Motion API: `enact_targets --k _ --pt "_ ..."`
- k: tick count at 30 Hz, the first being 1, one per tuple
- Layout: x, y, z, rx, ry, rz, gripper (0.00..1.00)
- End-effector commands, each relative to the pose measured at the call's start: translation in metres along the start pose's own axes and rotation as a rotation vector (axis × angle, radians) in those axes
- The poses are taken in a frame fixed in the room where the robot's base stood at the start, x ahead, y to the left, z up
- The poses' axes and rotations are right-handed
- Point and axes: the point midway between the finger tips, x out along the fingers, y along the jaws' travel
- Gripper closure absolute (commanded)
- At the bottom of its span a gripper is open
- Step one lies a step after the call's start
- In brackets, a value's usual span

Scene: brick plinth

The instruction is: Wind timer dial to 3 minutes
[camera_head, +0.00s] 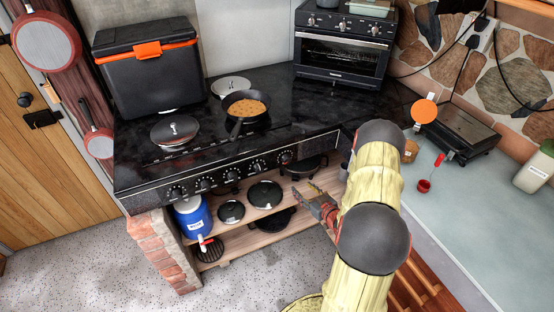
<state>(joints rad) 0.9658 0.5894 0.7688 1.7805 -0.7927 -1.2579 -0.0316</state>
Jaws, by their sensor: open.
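A row of several round dials runs along the front panel of the black stove (150,193), with one dial (231,174) near the middle and another (285,157) at the right end. I cannot tell which one is the timer dial, and their markings are too small to read. My gripper (306,191) is open and empty. It is in front of the stove, below and a little right of the right-end dial, apart from it. My arm comes from the lower right and hides part of the counter edge.
A pan with food (246,105) stands on the stove beside a black cooler box (150,75). A toaster oven (343,52) stands behind. Below, a shelf (262,232) holds lids and a blue jug (193,217). The grey counter (440,200) is right. Floor in front is clear.

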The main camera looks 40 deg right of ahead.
Motion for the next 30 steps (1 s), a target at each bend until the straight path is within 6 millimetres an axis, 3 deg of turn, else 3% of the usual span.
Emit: enact_targets --k 1,3,7,11,24,30 --pt "0.001 -0.001 -0.022 -0.012 0.079 -0.012 0.52" --pt "-0.001 -0.004 -0.049 -0.023 0.175 -0.028 0.52" --pt "-0.007 -0.007 -0.077 -0.026 0.282 -0.040 0.52" --pt "-0.005 -0.007 -0.086 -0.028 0.315 -0.039 0.52" --pt "0.052 -0.010 -0.104 -0.029 0.314 -0.038 0.52" --pt "0.064 -0.011 -0.108 -0.027 0.312 -0.038 0.52"
